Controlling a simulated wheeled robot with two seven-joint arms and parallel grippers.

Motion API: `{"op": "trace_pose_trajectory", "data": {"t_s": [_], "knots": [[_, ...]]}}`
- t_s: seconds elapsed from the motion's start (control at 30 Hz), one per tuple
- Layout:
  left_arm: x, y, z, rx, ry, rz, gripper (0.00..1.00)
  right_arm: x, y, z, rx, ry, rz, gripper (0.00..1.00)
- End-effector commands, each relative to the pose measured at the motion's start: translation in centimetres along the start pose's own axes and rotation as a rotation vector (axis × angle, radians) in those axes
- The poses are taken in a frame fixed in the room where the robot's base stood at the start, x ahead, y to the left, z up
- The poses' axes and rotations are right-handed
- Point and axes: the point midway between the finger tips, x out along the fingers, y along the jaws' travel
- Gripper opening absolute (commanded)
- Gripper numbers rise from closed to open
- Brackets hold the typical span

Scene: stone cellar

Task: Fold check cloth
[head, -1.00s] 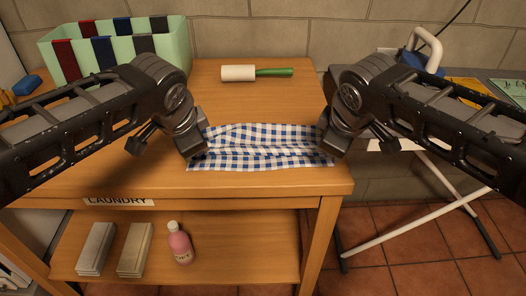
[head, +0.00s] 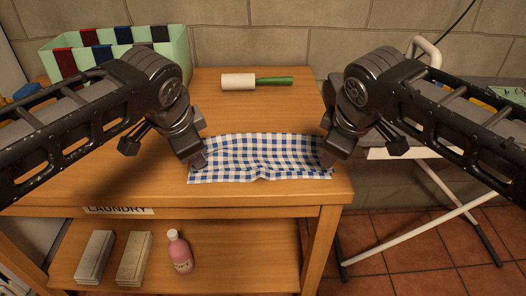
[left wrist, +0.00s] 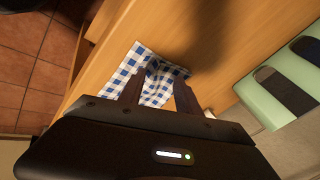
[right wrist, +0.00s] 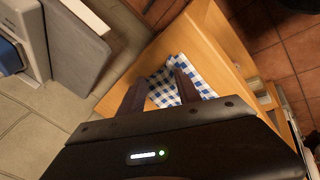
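The blue-and-white check cloth (head: 262,158) lies as a wide strip near the table's front edge. Its surface is slightly rippled and its front edge is uneven. My left gripper (head: 198,163) is at its left end and my right gripper (head: 327,163) at its right end, both low over the cloth. In the left wrist view the fingers stand apart, with cloth (left wrist: 152,82) showing between and beyond them. In the right wrist view the fingers are also apart, with cloth (right wrist: 165,90) between them. The fingertips' contact with the cloth is hard to see.
A lint roller (head: 240,82) with a green handle lies behind the cloth on the wooden table (head: 260,110). A green divided bin (head: 180,50) stands at the back left. An ironing board (head: 400,153) is on the right. A pink bottle (head: 180,252) and two boxes are on the lower shelf.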

Motion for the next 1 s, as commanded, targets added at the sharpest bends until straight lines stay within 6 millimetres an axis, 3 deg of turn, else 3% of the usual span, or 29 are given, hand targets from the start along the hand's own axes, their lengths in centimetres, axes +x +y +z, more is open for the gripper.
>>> {"op": "trace_pose_trajectory", "data": {"t_s": [0.43,0.77,1.0], "knots": [[-7.4,0.9,0.6,0.001,0.003,-0.002,0.40,-7.4,-1.0,0.5,0.000,0.004,0.002,0.40],[-8.0,1.1,0.7,0.000,0.001,-0.001,0.40,-8.0,-1.1,0.6,0.000,0.002,0.001,0.40],[-7.9,1.3,0.4,0.015,0.010,0.002,0.20,-7.9,-1.3,0.4,-0.016,0.011,-0.002,0.20]]}}
